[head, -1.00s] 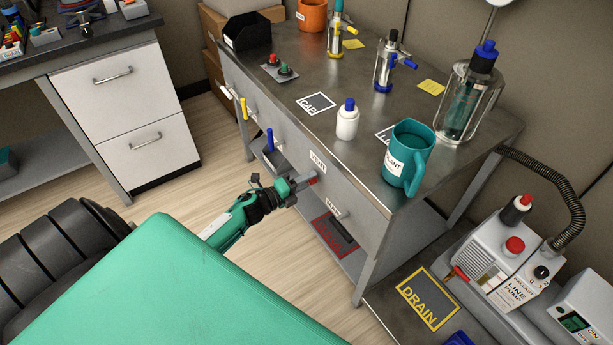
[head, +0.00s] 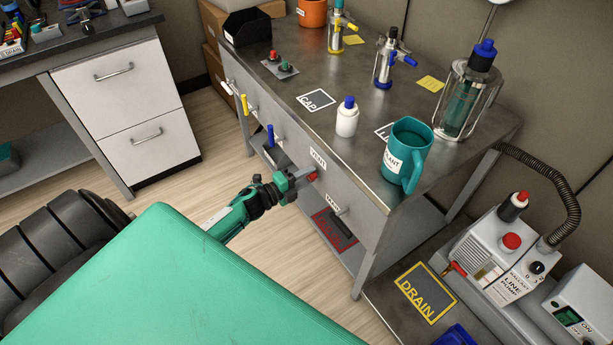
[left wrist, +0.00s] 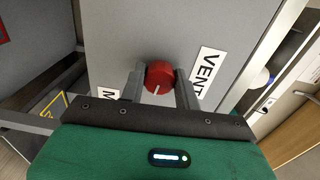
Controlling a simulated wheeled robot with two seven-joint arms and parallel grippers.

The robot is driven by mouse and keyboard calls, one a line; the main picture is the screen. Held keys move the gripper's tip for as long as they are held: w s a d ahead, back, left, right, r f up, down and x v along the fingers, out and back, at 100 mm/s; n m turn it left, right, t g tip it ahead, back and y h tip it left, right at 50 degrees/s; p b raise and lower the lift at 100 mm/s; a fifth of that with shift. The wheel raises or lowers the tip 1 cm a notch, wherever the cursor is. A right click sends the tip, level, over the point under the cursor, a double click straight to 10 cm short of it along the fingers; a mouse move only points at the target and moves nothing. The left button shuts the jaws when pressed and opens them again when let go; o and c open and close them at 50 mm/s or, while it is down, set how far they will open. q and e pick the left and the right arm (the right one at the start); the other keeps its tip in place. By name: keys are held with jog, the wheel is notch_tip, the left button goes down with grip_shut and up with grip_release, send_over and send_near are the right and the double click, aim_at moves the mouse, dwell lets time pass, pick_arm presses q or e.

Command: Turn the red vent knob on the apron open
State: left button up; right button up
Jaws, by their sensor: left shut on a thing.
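The red vent knob (left wrist: 159,73) sits on the grey apron (head: 345,191) of the steel bench, beside a white VENT label (left wrist: 207,76). A short white mark shows on its face, toward the lower edge in the left wrist view. My left gripper (head: 304,178) is at the apron, its fingers on either side of the knob and shut on it. In the left wrist view the fingers (left wrist: 160,87) flank the knob. In the head view they partly hide it. My right gripper is not in view.
Blue (head: 270,136) and yellow (head: 245,104) handles stick out of the apron to the left. A teal mug (head: 407,150) and a white bottle (head: 347,119) stand on the bench top above. A line pump (head: 505,262) stands at the right. Floor left of the bench is clear.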

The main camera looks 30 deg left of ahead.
pick_arm(q)
jog(key=o, duration=1)
jog(key=v, duration=1.4)
jog(key=shift+w, duration=0.1)
